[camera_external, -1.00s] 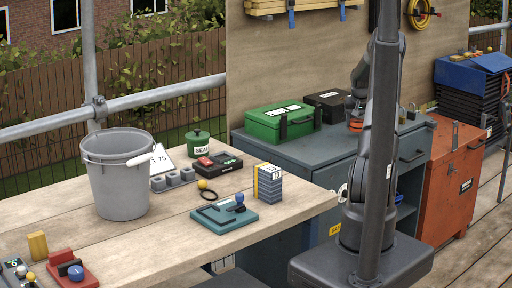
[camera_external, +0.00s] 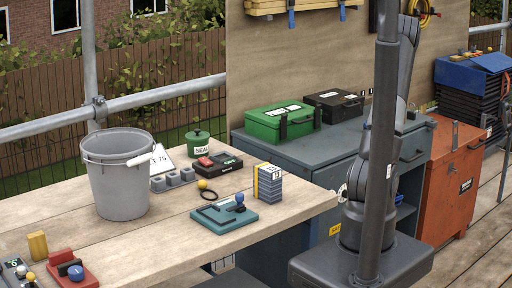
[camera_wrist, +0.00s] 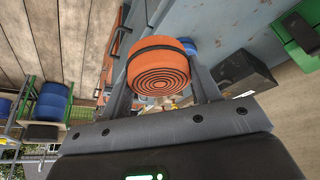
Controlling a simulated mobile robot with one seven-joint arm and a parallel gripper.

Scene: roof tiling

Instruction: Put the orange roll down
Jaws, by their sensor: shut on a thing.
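The orange roll (camera_wrist: 158,72) shows in the wrist view, with a dark band around its side and dark rings on its end face. My gripper (camera_wrist: 162,52) has its two fingers on either side of the roll and is shut on it. The blue-grey cabinet top (camera_wrist: 215,25) lies beyond the roll in that view. In the external view, my arm (camera_external: 405,75) reaches up behind the grey pole (camera_external: 378,150); my gripper and the roll cannot be made out there.
A green case (camera_external: 282,121) and a black case (camera_external: 334,104) stand at the back of the cabinet top (camera_external: 330,142). The top in front of them is largely clear. An orange chest (camera_external: 455,180) stands to the right. The wooden bench (camera_external: 150,235) carries a grey bucket (camera_external: 119,180) and small items.

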